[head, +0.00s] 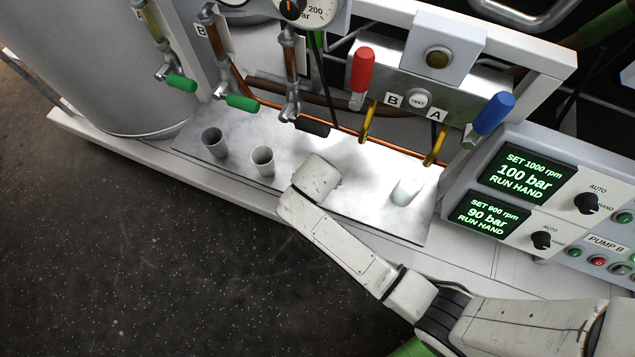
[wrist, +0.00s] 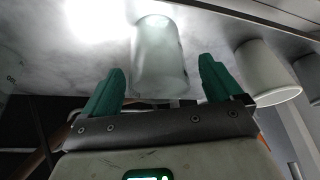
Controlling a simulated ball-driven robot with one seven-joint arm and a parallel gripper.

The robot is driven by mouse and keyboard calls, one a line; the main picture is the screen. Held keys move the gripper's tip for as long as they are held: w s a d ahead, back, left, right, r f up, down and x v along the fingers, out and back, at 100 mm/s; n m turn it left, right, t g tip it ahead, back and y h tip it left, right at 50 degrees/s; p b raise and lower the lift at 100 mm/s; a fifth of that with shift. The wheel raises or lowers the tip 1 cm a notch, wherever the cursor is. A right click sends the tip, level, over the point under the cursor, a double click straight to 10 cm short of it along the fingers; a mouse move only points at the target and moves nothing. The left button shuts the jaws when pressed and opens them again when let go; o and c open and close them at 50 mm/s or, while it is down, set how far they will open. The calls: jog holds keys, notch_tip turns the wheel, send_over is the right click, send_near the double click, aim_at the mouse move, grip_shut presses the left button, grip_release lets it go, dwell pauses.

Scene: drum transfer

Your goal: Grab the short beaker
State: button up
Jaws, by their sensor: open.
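In the wrist view, which shows the scene upside down, a pale translucent beaker (wrist: 160,48) stands between and just beyond the green fingertips of my gripper (wrist: 162,67). The gripper is open, with a visible gap on each side of the beaker. In the head view my wrist link hides the fingers and anything directly behind them. A short, pale translucent beaker (head: 405,191) stands upright at the right of the metal plate, right of my wrist. I cannot tell for certain whether it is the one between the fingers.
Two grey cups (head: 214,143) and (head: 262,161) stand at the plate's left; a grey cup (wrist: 266,72) shows close beside the right finger. Valve handles, including a black one (head: 312,126), hang behind the plate (head: 330,221). A pump panel (head: 530,190) borders the right.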

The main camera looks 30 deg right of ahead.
jog(key=x, duration=0.3)
jog(key=shift+d+f+b, duration=0.1)
jog(key=shift+f+b, duration=0.1)
jog(key=shift+b, duration=0.1)
jog(key=c, duration=1)
